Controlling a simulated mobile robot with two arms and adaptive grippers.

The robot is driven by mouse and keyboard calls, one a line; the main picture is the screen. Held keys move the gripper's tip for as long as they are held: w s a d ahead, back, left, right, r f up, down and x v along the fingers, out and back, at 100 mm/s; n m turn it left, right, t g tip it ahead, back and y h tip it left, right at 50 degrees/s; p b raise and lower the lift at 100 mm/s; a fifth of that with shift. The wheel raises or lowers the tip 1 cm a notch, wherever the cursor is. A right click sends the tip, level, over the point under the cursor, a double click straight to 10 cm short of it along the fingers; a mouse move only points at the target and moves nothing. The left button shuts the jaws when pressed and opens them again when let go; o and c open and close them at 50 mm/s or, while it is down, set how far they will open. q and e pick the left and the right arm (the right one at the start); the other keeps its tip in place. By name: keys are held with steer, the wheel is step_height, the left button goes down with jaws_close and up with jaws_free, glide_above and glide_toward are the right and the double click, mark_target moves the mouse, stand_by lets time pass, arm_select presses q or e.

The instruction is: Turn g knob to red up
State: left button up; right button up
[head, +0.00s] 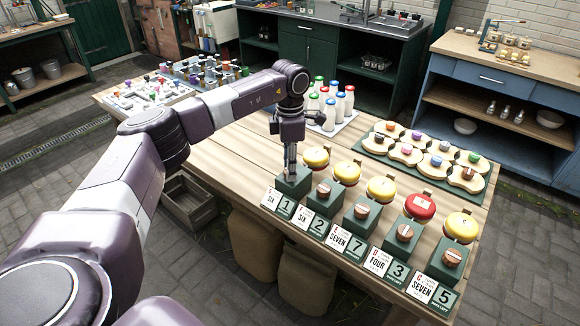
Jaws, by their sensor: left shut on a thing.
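A row of green blocks with round wooden knobs stands along the table's front edge, each with a disc behind it. My left gripper (291,170) points down at the leftmost block (293,184), shut on its knob, which the fingers mostly hide. The disc (316,157) behind that block shows yellow on top with a red edge below. Its front cards (279,204) read SIX and 1; I cannot read their small letter surely. The other knobs (323,190) are free. The fourth disc (420,206) shows red up; the others show yellow. My right gripper is not in view.
White-bodied bottles with coloured caps (330,103) stand on a tray behind the row. A green tray (371,152) with wooden pieces and coloured knobs lies at the back right. Trays of small parts (147,94) lie at the far left. The table's middle left is clear.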

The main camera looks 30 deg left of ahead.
arm_select(q)
steer(key=n, duration=0.4)
steer(key=shift+r+n, duration=0.1)
steer(key=shift+n, duration=0.2)
steer(key=n+p, duration=0.1)
steer(key=n, duration=0.3)
steer(key=shift+w, duration=0.1)
steer(key=n, duration=0.5)
steer(key=shift+r+p, duration=0.1)
steer(key=shift+p, duration=0.3)
steer(key=shift+n, duration=1.9)
steer(key=shift+p, duration=0.3)
steer(key=o, duration=0.9)
steer(key=shift+o, duration=1.3)
step_height(320, 180, up, 12)
